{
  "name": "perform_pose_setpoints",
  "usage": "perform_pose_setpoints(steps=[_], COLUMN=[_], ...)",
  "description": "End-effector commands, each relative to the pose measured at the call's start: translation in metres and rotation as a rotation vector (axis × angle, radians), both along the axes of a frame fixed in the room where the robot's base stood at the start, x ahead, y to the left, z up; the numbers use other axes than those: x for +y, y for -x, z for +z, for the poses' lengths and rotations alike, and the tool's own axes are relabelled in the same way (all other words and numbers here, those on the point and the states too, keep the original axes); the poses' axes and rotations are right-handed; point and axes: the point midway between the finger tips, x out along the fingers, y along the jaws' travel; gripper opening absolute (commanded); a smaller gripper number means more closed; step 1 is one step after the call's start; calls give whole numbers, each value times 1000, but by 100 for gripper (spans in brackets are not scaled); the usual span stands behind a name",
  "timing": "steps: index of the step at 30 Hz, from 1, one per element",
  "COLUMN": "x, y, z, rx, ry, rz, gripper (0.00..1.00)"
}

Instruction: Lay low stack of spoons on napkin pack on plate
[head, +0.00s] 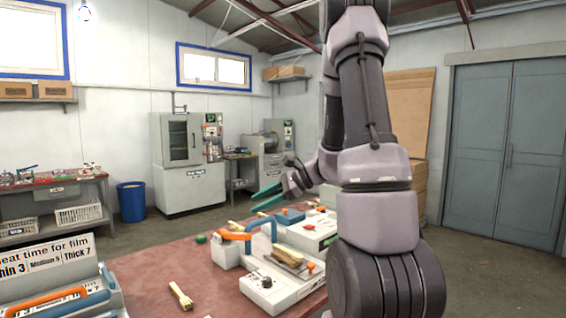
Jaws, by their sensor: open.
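Several pale wooden spoons lie in a low stack (180,295) on the red-brown tabletop near the front. More wooden pieces (288,255) lie on the white press (270,289) near its metal plate, and a small pale wooden bundle (236,226) shows behind the orange handle. I cannot tell a napkin pack apart for sure at this size. My gripper (263,197), with teal fingers, is open and empty. It is in the air above the far part of the table, away from the front stack.
The red-brown table (150,262) has free room around the front stack. A sealer with a sign (48,260) stands at the left. Orange (235,236) and blue (262,224) handles rise beside the press. A second white machine (312,229) stands behind it. My arm hides the right side.

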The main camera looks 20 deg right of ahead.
Motion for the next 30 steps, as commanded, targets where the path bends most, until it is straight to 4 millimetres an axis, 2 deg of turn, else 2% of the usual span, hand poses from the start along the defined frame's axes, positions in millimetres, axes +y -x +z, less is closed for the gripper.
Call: perform_pose_setpoints(steps=[1, 6, 10, 15, 18, 22, 30], x=[15, 44, 49, 42, 34, 25, 19], y=[17, 77, 119, 164, 182, 196, 203], z=[20, 60, 84, 111, 126, 141, 149], rx=[-43, -175, -293, -470, -564, -653, -697], ry=[69, 334, 563, 880, 1043, 1196, 1280], rz=[82, 334, 489, 639, 689, 720, 731], gripper=[51, 51, 51, 51, 51, 51, 51])
